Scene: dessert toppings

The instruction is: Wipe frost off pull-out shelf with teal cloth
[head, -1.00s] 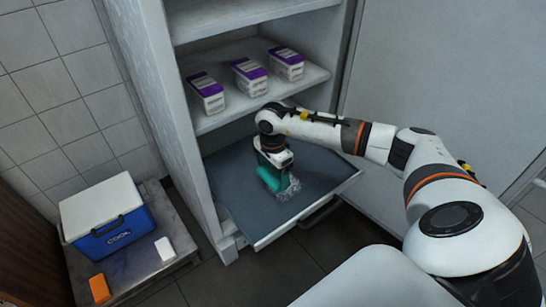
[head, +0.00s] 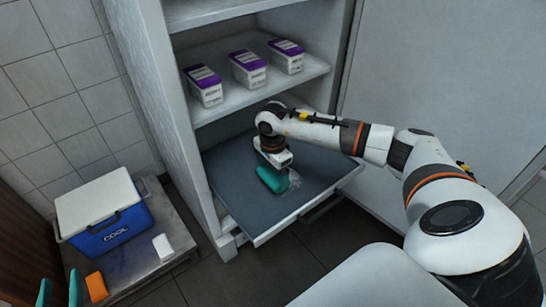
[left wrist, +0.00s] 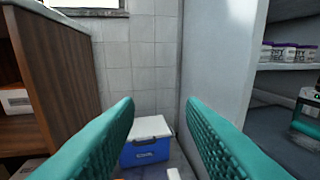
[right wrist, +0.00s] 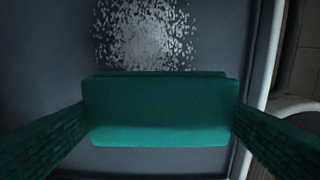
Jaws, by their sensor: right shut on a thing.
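The teal cloth (head: 271,180) is a folded block in my right gripper (head: 274,170), low over the dark pull-out shelf (head: 238,200). In the right wrist view the cloth (right wrist: 160,112) spans between both fingers of the right gripper (right wrist: 160,125). A patch of white frost (right wrist: 145,32) lies on the shelf just beyond the cloth's edge. In the head view the frost (head: 294,180) shows right of the cloth, partly hidden. Whether the cloth touches the shelf is unclear. My left gripper (head: 60,283) is open and empty at the lower left; its fingers (left wrist: 160,110) are wide apart.
Purple-lidded tubs (head: 248,70) stand on the fixed shelf above. A blue cooler (head: 112,232) with a white lid, a white block (head: 163,247) and an orange block (head: 97,287) sit on a low platform at left. The cabinet side wall (head: 165,120) stands between.

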